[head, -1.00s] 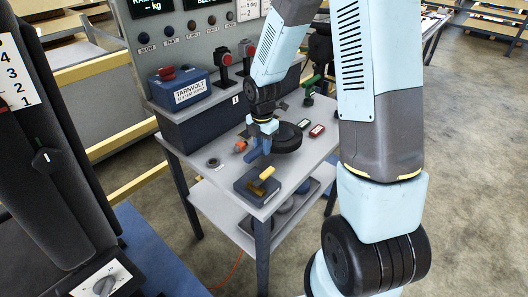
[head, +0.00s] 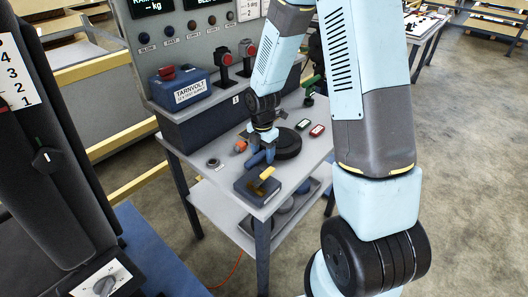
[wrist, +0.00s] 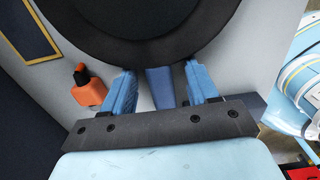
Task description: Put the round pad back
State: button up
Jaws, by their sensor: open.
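The round pad (head: 288,146) is a thick black disc at the right part of the trolley's grey top (head: 232,168). In the wrist view the pad (wrist: 150,38) fills the upper middle, just ahead of my fingertips. A blue bar (wrist: 160,85), apparently the pad's handle, lies between my fingers and runs towards the pad's near edge. My gripper (wrist: 160,75) is open, with one blue finger on each side of the bar and gaps visible. It also shows in the head view (head: 263,148). The pad's underside is hidden.
An orange-and-black item (wrist: 88,88) lies left of my fingers. A dark block with a yellow handle (head: 262,182) is at the trolley's near corner. A small dark ring (head: 213,163) lies to the left.

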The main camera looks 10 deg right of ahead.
notch_tip(320, 180, up, 12)
jog(key=s+d+r+m+t, duration=0.2)
jog(key=s+r+m, duration=0.35)
jog(key=r, duration=0.25)
jog(key=s+d+r+m+t, duration=0.1)
jog(key=s+d+r+m, duration=0.25)
jog(key=r+m, duration=0.35)
jog(key=s+d+r+m+t, duration=0.1)
jog(key=s+r+m, duration=0.2)
jog(key=s+m, duration=0.3)
jog(key=s+d+r+m+t, duration=0.1)
jog(key=s+r+m, duration=0.3)
jog(key=s+m, duration=0.2)
jog(key=shift+s+d+m+t, duration=0.3)
jog(key=shift+s+m, duration=0.05)
jog(key=shift+s, duration=0.5)
